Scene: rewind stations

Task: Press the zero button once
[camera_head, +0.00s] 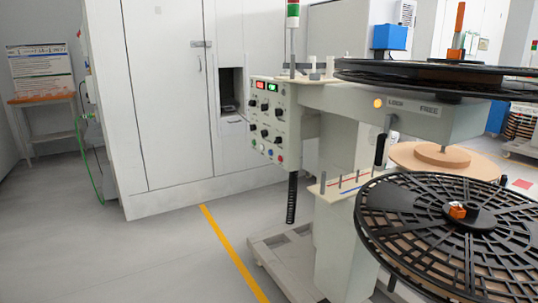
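The labels are too small to read, so I cannot tell which one is the zero button. Neither of my grippers is in view, and nothing covers the panel.
Large black reels (450,230) project from the machine at the right. A black flexible hose (292,198) hangs below the panel. The machine's pale base (285,262) sits on the floor. A white cabinet (165,100) stands behind; the grey floor (130,260) at left is clear.

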